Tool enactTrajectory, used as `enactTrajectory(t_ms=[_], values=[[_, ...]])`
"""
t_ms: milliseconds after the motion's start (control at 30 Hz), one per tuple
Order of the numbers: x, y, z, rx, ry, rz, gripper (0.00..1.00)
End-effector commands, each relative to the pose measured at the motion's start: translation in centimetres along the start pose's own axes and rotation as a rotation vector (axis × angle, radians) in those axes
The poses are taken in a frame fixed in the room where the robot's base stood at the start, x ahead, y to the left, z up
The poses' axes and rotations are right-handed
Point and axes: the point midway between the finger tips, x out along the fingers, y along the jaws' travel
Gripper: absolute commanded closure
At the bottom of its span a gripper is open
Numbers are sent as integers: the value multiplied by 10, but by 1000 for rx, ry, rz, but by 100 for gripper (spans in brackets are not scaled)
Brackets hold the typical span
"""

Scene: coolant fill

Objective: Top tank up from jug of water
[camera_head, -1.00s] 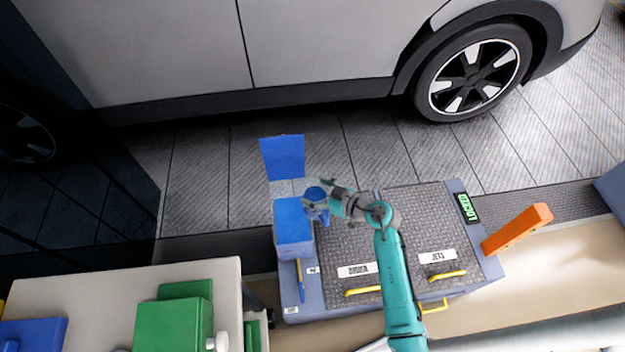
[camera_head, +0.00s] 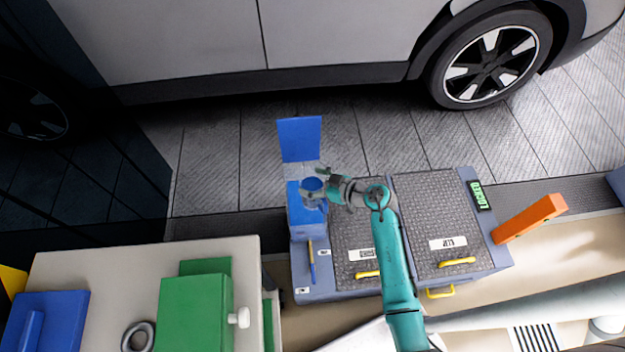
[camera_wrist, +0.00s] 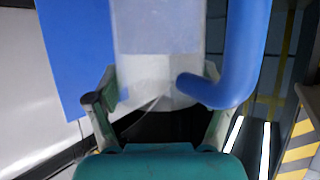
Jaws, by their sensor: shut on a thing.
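A jug (camera_head: 312,191) with a blue top is at the left end of my arm in the head view. In the wrist view the jug (camera_wrist: 158,45) is a pale translucent body with a thick blue handle on its right. My gripper (camera_head: 327,188) is shut on the jug, with one finger on each side of its body. The tank (camera_head: 307,231) is a blue box at the left end of a grey unit. Its blue lid (camera_head: 300,138) stands open behind it. The jug overlaps the tank's top in the head view and hides part of it. I cannot tell its tilt.
Grey hatches with yellow handles (camera_head: 457,262) lie right of the tank. A green display (camera_head: 481,196) and an orange lever (camera_head: 530,218) are further right. A pale bench (camera_head: 140,262) with a green box (camera_head: 195,310) stands front left. A car (camera_head: 260,50) is behind.

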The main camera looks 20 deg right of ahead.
Motion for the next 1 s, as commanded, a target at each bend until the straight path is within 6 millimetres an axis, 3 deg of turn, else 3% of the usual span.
enactTrajectory(t_ms=[1000], values=[[5, 0, 10, 31, -64, -13, 88]])
